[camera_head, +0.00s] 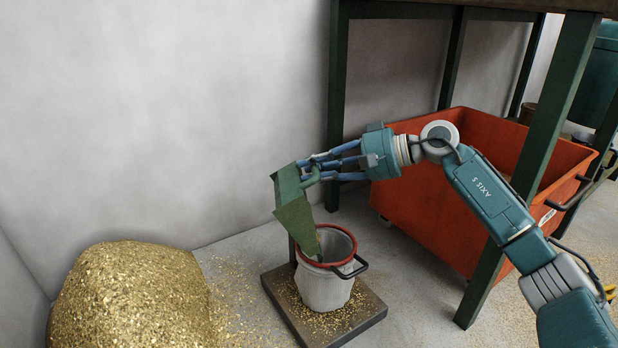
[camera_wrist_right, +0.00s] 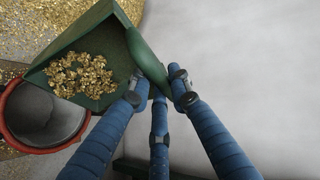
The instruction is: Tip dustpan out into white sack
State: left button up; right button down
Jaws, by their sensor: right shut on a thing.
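The green dustpan (camera_head: 294,208) hangs over the left side of the white sack's mouth in the head view, tilted steeply. My right gripper (camera_head: 312,172) is shut on its handle. In the right wrist view the dustpan (camera_wrist_right: 118,48) holds a clump of brass chips (camera_wrist_right: 80,76), and the gripper's fingers (camera_wrist_right: 165,85) close round the handle. The white sack (camera_head: 325,288) with a red rim stands upright on a dark platform; its open mouth (camera_wrist_right: 40,115) lies beside and below the pan in the wrist view. The left gripper is not in view.
A large heap of brass chips (camera_head: 135,295) lies left of the sack, with loose chips on the floor. The dark platform (camera_head: 360,325) carries the sack. A red-orange cart (camera_head: 425,210) stands right, beneath a green-legged table (camera_head: 338,100). The wall is close behind.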

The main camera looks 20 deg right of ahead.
jog(key=s+d+f+m+t+y+b, duration=0.1)
jog(key=d+y+b, duration=0.4)
jog(key=d, duration=0.6)
jog(key=shift+s+m+t, duration=0.7)
jog(key=shift+s+t, duration=0.4)
jog(key=shift+t, duration=0.2)
dwell(0.8)
